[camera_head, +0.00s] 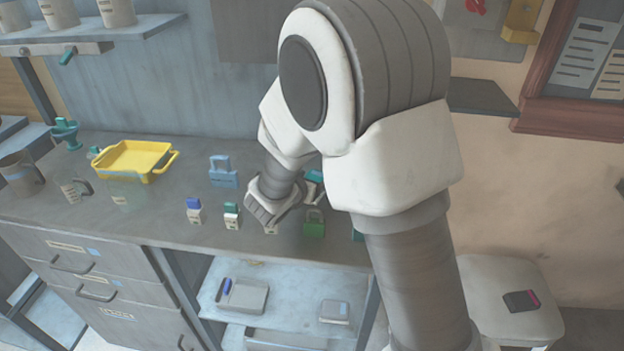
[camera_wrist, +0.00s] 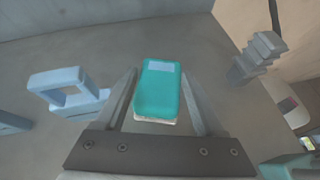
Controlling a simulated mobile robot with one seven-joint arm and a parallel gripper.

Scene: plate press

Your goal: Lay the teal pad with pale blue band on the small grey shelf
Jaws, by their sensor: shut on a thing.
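The teal pad with a pale blue band (camera_wrist: 158,92) sits between the two fingers of my gripper (camera_wrist: 160,100) in the wrist view, with a pale underside edge showing. My gripper is shut on it. In the head view my gripper (camera_head: 270,207) is low over the workbench, partly hidden by my own arm. A teal piece shows beside it there, but I cannot tell if it is the held pad. A small dark grey shelf (camera_head: 482,97) is fixed to the wall right of my arm; it looks bare where visible.
On the workbench (camera_head: 150,225) stand a yellow tray (camera_head: 133,158), a pale blue padlock-shaped block (camera_head: 223,172), a green one (camera_head: 314,224) and small blue-topped and green-topped blocks. A white stool (camera_head: 500,285) holds a dark pad (camera_head: 521,300). A framed board (camera_head: 580,70) is right of the shelf.

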